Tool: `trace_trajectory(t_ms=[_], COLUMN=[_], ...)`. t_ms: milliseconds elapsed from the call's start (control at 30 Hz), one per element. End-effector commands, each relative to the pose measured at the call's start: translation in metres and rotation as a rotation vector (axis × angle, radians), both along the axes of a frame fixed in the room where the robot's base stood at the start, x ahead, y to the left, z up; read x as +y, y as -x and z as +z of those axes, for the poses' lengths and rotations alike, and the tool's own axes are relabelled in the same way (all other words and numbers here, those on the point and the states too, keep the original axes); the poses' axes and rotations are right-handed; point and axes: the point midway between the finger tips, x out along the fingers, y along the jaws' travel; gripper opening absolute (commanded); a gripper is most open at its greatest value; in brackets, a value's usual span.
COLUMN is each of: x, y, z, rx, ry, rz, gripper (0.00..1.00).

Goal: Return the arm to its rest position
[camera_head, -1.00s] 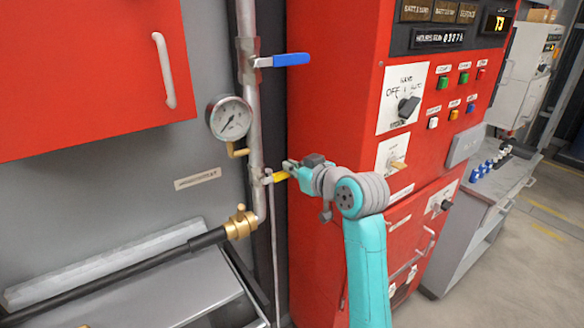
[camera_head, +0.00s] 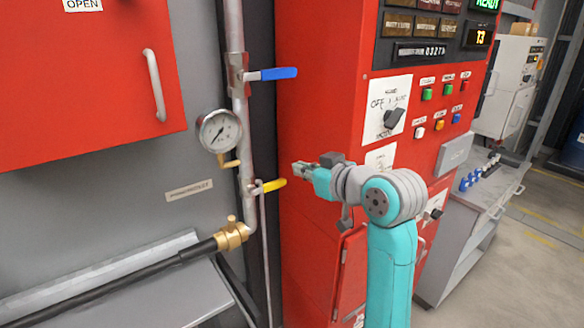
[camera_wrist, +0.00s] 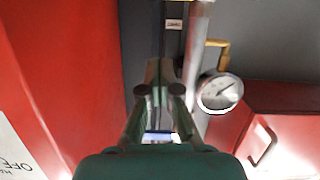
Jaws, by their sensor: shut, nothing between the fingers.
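My gripper (camera_head: 297,168) is shut and empty at the end of my teal and grey arm. In the head view it is in front of the red control cabinet, just right of and a little above the yellow valve handle (camera_head: 274,185), with a gap between them. In the wrist view, my gripper (camera_wrist: 158,68) points toward the grey wall and the vertical pipe (camera_wrist: 197,50). The yellow handle is not clearly visible there.
A pressure gauge (camera_head: 219,131) and a blue valve handle (camera_head: 279,73) sit on the pipe. The red cabinet (camera_head: 325,90) stands close behind my arm. A red box (camera_head: 80,75) hangs at left. Open floor (camera_head: 535,215) lies at right.

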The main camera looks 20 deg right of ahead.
Motion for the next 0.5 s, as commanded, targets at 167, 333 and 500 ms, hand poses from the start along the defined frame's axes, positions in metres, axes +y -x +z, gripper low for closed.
trace_trajectory(t_ms=[167,333,500], x=[-0.0042,-0.0043,-0.0042], y=[0.0111,0.0126,0.0123], z=[0.0029,0.0033,0.0031], rx=[0.000,0.000,0.000], ry=[0.000,0.000,0.000], rz=[-0.002,-0.001,-0.001], gripper=[0.00,0.00,0.00])
